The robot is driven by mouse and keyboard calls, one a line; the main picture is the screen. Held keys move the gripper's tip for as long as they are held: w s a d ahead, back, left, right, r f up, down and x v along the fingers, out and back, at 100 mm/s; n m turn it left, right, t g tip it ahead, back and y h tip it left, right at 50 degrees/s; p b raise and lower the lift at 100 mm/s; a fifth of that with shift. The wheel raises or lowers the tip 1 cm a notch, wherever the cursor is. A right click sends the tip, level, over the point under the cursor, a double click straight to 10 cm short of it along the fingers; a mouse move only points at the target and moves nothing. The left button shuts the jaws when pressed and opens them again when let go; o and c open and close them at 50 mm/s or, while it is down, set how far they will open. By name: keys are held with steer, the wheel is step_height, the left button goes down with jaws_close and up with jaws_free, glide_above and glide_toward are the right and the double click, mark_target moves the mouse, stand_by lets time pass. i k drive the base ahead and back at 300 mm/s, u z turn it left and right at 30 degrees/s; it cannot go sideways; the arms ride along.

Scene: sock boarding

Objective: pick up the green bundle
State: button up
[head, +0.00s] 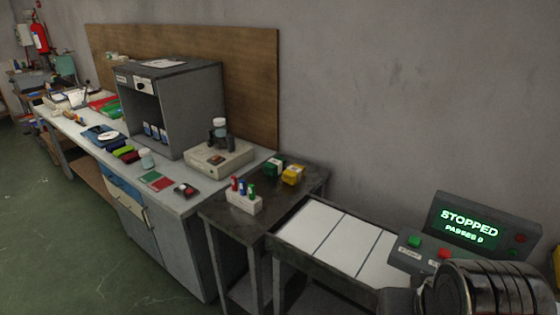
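A small green bundle (273,168) with a light band sits at the back of the dark side table (229,217). A yellow bundle (293,174) is close beside it on the right; I cannot tell whether they touch. The dark ribbed part in the lower right corner appears to be my arm, well to the right of the green bundle. My gripper's fingers are not in the picture.
A white holder with red, blue and green bottles (244,200) stands in front of the bundles. White conveyor slats (338,240) and a control box reading "STOPPED" (470,222) lie to the right. A long bench (196,196) with a grey cabinet (172,105) runs left.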

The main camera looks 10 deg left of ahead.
mark_target(273, 168)
steer(key=u, duration=0.2)
steer(key=i, duration=0.75)
steer(key=u, duration=0.8)
steer(key=i, duration=0.55)
steer(key=u, duration=0.4)
